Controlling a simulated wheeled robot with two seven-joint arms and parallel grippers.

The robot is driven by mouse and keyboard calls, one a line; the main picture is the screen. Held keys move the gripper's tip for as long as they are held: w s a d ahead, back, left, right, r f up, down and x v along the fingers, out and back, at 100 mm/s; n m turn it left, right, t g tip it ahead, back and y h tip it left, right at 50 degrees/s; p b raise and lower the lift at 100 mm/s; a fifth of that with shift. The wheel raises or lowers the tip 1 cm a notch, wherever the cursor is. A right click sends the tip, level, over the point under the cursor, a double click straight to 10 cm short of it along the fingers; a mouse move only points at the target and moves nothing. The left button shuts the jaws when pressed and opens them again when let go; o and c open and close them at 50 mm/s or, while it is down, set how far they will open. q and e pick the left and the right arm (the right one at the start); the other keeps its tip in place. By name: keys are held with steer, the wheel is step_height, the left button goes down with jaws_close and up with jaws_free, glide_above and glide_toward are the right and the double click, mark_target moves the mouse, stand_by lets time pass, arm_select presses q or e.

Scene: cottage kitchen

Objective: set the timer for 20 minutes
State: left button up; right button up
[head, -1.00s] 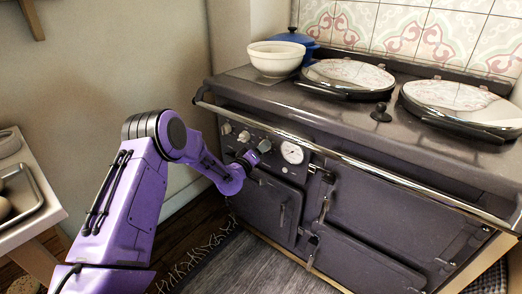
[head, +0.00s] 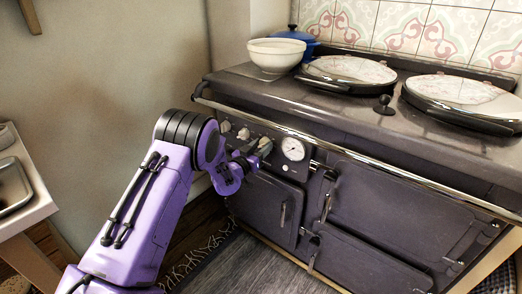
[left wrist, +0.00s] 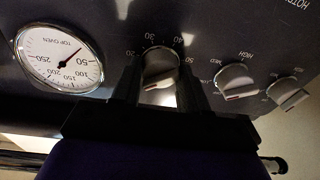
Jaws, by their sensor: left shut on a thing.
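The timer knob (left wrist: 160,66) is a pale round knob on the dark stove panel, with the numbers 20, 30, 40 and 50 showing around it in the left wrist view. My left gripper (left wrist: 159,88) has one dark finger on each side of this knob and is shut on it. In the head view the left gripper (head: 259,151) is at the stove front, just left of the oven gauge, and partly covers the knob. The knob's pointer setting is hard to read. My right gripper is in neither view.
The white oven gauge (head: 293,148) sits right of the gripper. Two more knobs (head: 243,133) are on its left. A chrome rail (head: 330,147) runs above the panel. A white bowl (head: 275,55) and a blue pot (head: 303,38) stand on the stove.

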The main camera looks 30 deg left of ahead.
arm_select(q)
steer(key=m+b, duration=0.1)
steer(key=m, duration=0.1)
steer(key=m+b, duration=0.1)
steer(key=m, duration=0.2)
steer(key=shift+f+h, duration=0.2)
steer(key=shift+h, duration=0.1)
steer(key=shift+m+h+b, duration=0.5)
steer(key=shift+m+b, duration=0.75)
steer(key=shift+m, duration=1.25)
steer(key=o, duration=1)
steer(key=shift+r, duration=0.1)
steer(key=s, duration=0.7)
steer(key=s+a+f, duration=0.1)
steer(key=s, duration=0.2)
steer(key=shift+s, duration=0.25)
